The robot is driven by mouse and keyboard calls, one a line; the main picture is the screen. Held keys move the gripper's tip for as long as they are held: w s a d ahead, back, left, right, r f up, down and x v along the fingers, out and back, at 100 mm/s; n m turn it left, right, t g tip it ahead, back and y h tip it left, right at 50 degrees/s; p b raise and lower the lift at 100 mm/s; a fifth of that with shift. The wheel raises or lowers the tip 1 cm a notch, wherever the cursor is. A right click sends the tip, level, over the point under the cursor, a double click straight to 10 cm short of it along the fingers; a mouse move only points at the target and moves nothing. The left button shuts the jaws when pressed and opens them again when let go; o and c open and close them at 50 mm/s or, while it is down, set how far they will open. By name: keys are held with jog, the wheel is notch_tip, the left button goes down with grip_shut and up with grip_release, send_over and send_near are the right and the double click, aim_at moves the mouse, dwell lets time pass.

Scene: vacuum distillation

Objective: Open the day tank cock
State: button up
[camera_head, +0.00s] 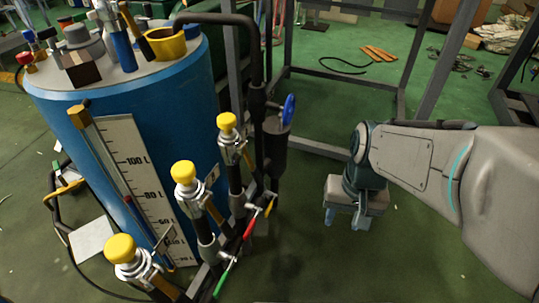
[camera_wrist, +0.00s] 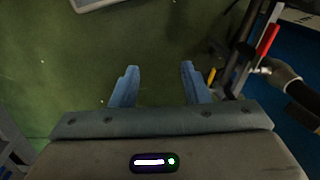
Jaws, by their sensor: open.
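The blue tank (camera_head: 75,130) stands at the left in the head view, with a white litre scale (camera_head: 135,165) on its side. Beside it are pipes with lever handles: a red lever (camera_head: 250,223), a green lever (camera_head: 224,279) and a small yellow lever (camera_head: 270,206). No readable label shows which one is the day tank cock. My gripper (camera_head: 346,222) points down, right of the levers and apart from them. In the wrist view my gripper (camera_wrist: 160,68) is open, with nothing between its fingers. The red lever (camera_wrist: 268,40) shows there at the upper right.
Several yellow-capped fittings (camera_head: 184,172) rise among the pipes. Grey frame posts (camera_head: 300,85) stand behind. Green floor (camera_head: 310,270) is clear below my gripper.

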jog(key=w+a+f+m+g+y+p, duration=0.1)
jog(key=w+f+m+g+y, duration=0.15)
jog(key=w+m, duration=0.2)
jog(key=w+a+f+m+g+y+p, duration=0.1)
jog(key=w+a+f+m+y, duration=0.15)
jog(key=f+m, duration=0.2)
jog(key=m+t+y+p, duration=0.4)
jog(key=m+t+y, duration=0.65)
jog(key=m, duration=1.85)
send_near(271, 205)
jog(key=w+a+f+g+b, duration=0.1)
jog(key=w+a+b, duration=0.1)
jog(key=a, duration=0.5)
jog(key=shift+a+f+y+b, duration=0.2)
jog(key=shift+a+y+b, duration=0.25)
jog(key=shift+b, duration=0.25)
jog(key=shift+s, duration=0.1)
jog(key=shift+d, duration=0.1)
grip_shut()
